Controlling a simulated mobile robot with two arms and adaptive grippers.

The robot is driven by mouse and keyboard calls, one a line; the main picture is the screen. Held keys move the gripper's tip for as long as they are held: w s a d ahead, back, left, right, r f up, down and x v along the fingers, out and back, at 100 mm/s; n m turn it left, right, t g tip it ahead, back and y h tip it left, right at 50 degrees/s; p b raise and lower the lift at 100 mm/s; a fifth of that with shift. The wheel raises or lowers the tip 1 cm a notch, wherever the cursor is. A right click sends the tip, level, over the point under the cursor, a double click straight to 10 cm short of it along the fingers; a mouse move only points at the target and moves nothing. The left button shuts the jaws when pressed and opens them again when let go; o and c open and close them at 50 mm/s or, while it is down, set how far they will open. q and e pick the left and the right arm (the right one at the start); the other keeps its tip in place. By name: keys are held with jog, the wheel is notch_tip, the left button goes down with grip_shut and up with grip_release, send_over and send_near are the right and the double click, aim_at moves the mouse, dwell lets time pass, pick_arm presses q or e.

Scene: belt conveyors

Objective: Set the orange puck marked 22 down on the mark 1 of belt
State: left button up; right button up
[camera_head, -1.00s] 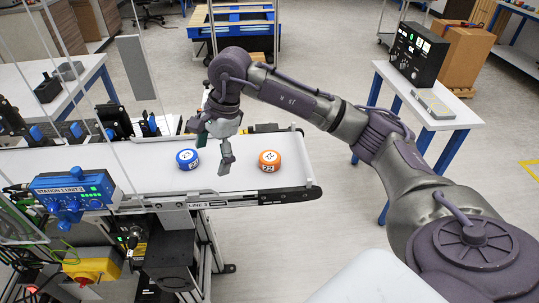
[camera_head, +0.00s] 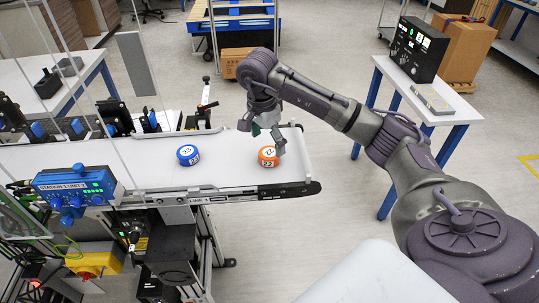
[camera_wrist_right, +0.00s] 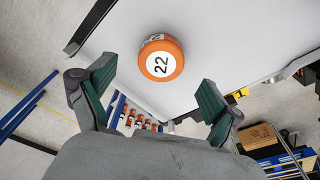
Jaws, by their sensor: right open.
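The orange puck marked 22 (camera_head: 268,157) stands on the white belt (camera_head: 120,168), close to its right end. It also shows in the right wrist view (camera_wrist_right: 161,58), its white 22 face toward the camera. My right gripper (camera_head: 262,137) is open just above and behind the puck. In the right wrist view its two green-padded fingers (camera_wrist_right: 157,84) are spread, with the puck beyond them and nothing between the pads. I cannot make out a mark 1 on the belt. My left gripper is not in view.
A blue puck (camera_head: 188,154) stands on the belt to the left, with clear belt between the two pucks. A blue control box (camera_head: 75,192) stands at the belt's front left. A side table (camera_head: 425,95) with a black device is at the right.

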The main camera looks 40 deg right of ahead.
aim_at(269, 152)
jog(key=f, duration=0.1)
jog(key=f+p, duration=0.1)
jog(key=f, duration=0.1)
jog(key=f+p, duration=0.1)
jog(key=shift+w+d+f, duration=0.1)
jog(key=shift+d+f, duration=0.1)
jog(key=shift+d, duration=0.15)
jog(key=shift+f, duration=0.25)
jog(key=c, duration=1.4)
jog(key=shift+r, duration=0.15)
